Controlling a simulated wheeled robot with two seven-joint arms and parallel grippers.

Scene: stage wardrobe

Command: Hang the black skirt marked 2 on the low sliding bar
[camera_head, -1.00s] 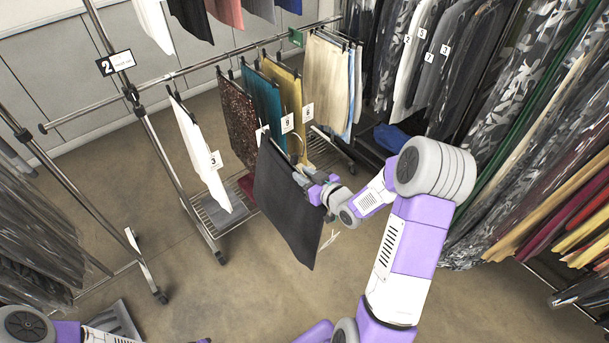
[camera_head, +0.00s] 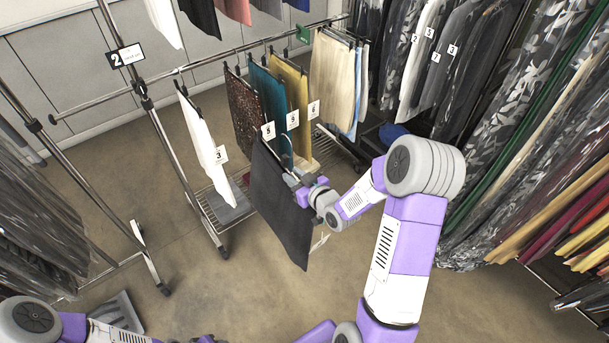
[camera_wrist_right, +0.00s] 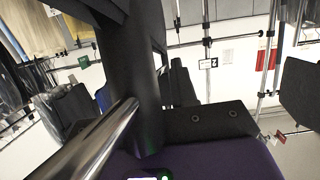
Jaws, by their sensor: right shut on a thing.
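The black skirt (camera_head: 277,215) hangs tilted in the middle of the head view, in front of the low bar (camera_head: 215,62). My right gripper (camera_head: 299,183) is shut at its right edge, near the top; the exact grip point is hidden. In the right wrist view dark parts (camera_wrist_right: 140,70) fill the middle, close to the camera. The low bar carries a white skirt (camera_head: 202,145) with tag 3, then a gap, then a dark red sequined skirt (camera_head: 243,115). No tag 2 shows on the black skirt. My left gripper is not in view.
Right of the sequined skirt hang a teal skirt (camera_head: 268,95), a mustard skirt (camera_head: 292,85) and cream skirts (camera_head: 330,75). A wire shelf (camera_head: 216,212) lies below. Crowded garment racks stand left and right. A rack post (camera_head: 150,130) stands left of the white skirt.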

